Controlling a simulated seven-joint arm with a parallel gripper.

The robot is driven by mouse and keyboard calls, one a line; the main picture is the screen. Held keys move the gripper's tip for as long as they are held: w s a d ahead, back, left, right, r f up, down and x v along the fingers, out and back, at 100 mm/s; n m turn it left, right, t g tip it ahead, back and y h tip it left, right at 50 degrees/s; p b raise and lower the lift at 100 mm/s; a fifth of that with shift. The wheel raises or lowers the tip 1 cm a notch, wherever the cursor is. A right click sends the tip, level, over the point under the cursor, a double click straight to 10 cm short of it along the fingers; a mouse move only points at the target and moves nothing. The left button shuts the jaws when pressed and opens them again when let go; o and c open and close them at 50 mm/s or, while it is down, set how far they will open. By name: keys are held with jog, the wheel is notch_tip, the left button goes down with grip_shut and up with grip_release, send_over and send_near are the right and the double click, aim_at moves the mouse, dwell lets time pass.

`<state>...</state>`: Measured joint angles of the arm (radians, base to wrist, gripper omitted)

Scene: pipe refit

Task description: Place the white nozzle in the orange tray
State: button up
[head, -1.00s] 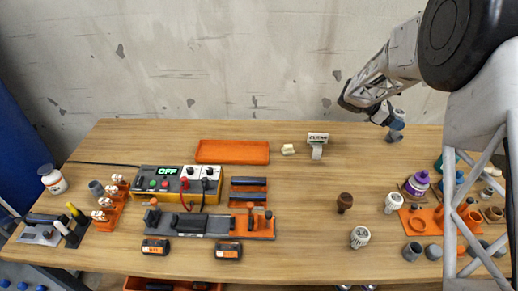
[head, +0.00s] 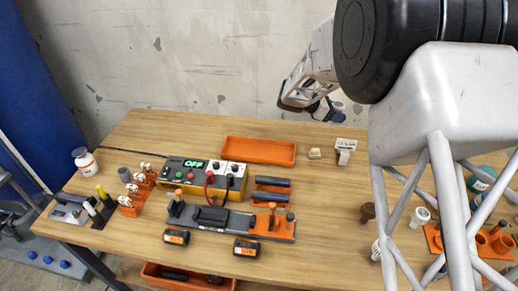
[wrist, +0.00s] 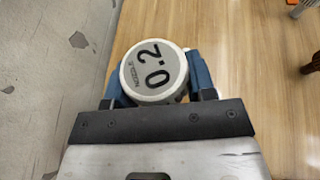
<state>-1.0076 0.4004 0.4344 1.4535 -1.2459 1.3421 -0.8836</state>
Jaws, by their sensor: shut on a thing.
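My gripper (wrist: 157,88) has its blue fingers shut on the white nozzle (wrist: 154,72), a round piece with a pale rim and a grey face marked 0.2. The wrist view shows that face towards the camera; the nozzle's lower part is hidden. In the head view my gripper (head: 328,110) is raised near the back edge of the table, to the right of the orange tray. The orange tray (head: 258,151) is shallow, looks empty and lies at the back of the table. My gripper and the nozzle are apart from it.
A small labelled stand (head: 346,145) and a pale block (head: 314,153) are right of the tray. A yellow control box (head: 203,177) stands in front of it. Another orange container (head: 188,277) is below the table's front edge. My arm hides much of the table's right side.

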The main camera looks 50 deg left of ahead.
jog(key=s+a+n+t+y, duration=0.1)
jog(key=s+a+n+y, duration=0.1)
jog(key=s+a, duration=0.75)
jog(key=s+a+n+t+y, duration=0.1)
jog(key=s+a+n+y, duration=0.1)
jog(key=s+a, duration=0.75)
send_over(259, 153)
notch_tip(259, 153, down, 4)
jog(key=shift+f, duration=0.45)
jog(key=shift+f, duration=0.1)
jog(key=shift+f, duration=3.05)
jog(key=shift+f, duration=1.85)
jog(key=shift+f, duration=0.15)
jog(key=o, duration=0.9)
